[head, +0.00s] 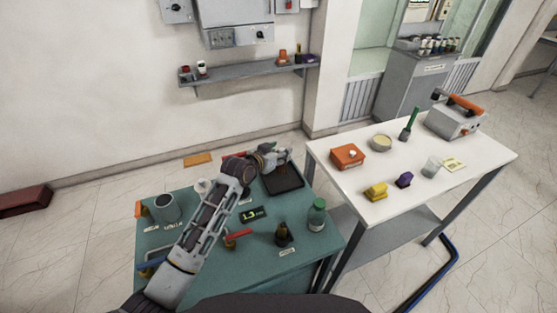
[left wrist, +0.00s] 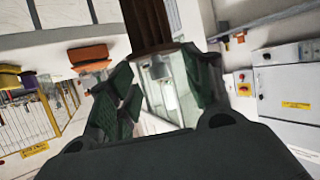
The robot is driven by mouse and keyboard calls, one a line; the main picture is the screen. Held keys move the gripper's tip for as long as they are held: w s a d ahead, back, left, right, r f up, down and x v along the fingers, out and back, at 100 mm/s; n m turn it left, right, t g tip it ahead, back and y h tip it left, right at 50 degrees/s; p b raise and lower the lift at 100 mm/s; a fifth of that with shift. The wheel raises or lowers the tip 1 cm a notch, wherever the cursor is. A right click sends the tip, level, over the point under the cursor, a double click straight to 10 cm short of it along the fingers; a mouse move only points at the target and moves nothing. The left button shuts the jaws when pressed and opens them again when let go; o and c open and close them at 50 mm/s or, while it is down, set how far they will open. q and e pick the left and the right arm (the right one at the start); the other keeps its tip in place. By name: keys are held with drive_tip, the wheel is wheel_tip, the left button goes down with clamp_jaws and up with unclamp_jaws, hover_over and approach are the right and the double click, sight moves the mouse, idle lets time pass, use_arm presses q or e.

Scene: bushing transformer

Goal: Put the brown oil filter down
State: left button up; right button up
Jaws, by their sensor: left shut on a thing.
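My left gripper (head: 282,155) reaches from the left over the far right part of the green table (head: 165,258), above a black tray (head: 285,180). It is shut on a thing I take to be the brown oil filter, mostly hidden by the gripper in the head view. In the left wrist view, the dark green fingers (left wrist: 165,85) stand on both sides of a pale gap. A dark brown shape (left wrist: 148,22) shows just past the fingertips; I cannot tell whether it is the filter or background. My right gripper is in neither view.
The green table also holds a grey mug (head: 166,208), a green bottle (head: 317,215), a dark brown-topped object (head: 283,236) and a small display (head: 253,214). A white table (head: 430,192) at the right holds an orange box (head: 348,156) and several other objects. A wall shelf (head: 240,74) stands behind.

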use_arm(q)
drive_tip(key=shift+f, duration=1.95)
drive_tip(key=o, duration=1.4)
drive_tip(key=shift+o, duration=0.2)
drive_tip(key=v, duration=1.2)
drive_tip(key=shift+b, duration=0.3)
